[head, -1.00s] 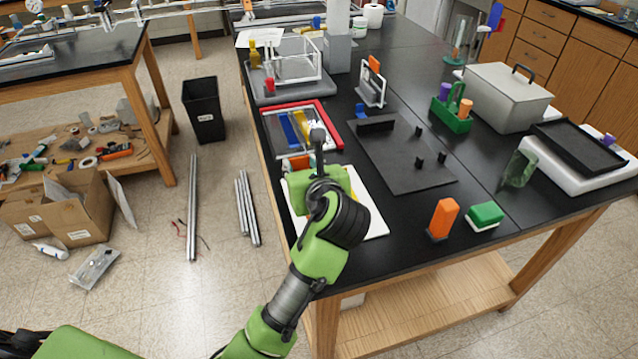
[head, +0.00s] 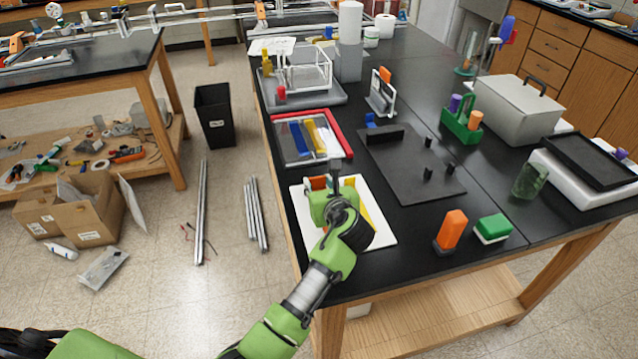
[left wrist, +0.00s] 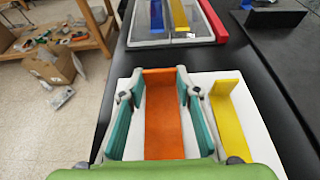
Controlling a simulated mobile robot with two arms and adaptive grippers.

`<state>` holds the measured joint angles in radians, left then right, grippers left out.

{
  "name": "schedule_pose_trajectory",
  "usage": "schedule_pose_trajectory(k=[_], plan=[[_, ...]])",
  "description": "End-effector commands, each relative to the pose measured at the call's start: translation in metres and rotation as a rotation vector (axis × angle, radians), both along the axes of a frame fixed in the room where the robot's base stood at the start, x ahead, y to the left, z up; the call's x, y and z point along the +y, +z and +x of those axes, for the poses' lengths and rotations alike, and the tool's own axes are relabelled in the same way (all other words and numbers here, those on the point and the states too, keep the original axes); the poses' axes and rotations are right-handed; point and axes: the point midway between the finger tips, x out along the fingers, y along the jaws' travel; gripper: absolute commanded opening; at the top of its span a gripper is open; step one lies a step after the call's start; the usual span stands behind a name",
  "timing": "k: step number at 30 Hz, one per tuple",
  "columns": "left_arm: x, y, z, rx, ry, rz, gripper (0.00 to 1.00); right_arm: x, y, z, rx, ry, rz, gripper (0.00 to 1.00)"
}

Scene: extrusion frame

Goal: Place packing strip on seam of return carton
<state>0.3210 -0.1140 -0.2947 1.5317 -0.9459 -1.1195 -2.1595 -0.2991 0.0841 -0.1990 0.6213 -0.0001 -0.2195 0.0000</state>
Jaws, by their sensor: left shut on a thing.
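An orange strip with an upturned end (left wrist: 162,125) is between the fingers of my left gripper (left wrist: 158,92), which is shut on it. In the head view my left gripper (head: 333,188) is over the white board (head: 379,236) at the near left of the black table and hides most of the strip. I cannot tell whether the strip touches the board. A yellow strip of like shape (left wrist: 229,122) is on the board, right of the gripper. An open cardboard carton (head: 92,222) is on the floor at the left; its seam cannot be made out. My right gripper is out of view.
A red-edged tray (head: 340,136) with blue and yellow strips lies beyond the board. A dark plate with upright parts (head: 420,183) and an orange block (head: 452,230) are to the right. A black bin (head: 214,116) and metal bars (head: 201,210) are on the floor.

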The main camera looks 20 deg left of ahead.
Motion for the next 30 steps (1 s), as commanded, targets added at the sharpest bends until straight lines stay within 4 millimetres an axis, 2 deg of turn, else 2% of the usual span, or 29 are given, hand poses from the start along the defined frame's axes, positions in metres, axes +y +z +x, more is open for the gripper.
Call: schedule_pose_trajectory(k=[7,8,9,10,22,30], plan=[[0.0,-0.003,0.0,0.002,-0.001,0.001,0.16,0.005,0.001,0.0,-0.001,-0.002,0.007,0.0],[0.0,-0.003,0.0,0.002,-0.001,0.001,0.36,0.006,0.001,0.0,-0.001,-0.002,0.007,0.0],[0.0,-0.003,0.0,0.001,0.0,0.0,0.46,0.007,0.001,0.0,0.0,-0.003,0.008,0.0],[0.0,-0.003,0.0,0.001,0.0,0.0,0.47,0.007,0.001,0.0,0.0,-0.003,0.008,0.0],[-0.001,0.002,-0.001,-0.001,0.0,-0.001,0.47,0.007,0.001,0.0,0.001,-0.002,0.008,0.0],[-0.016,0.019,-0.024,0.004,-0.001,0.001,0.47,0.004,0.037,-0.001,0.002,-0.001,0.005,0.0]])
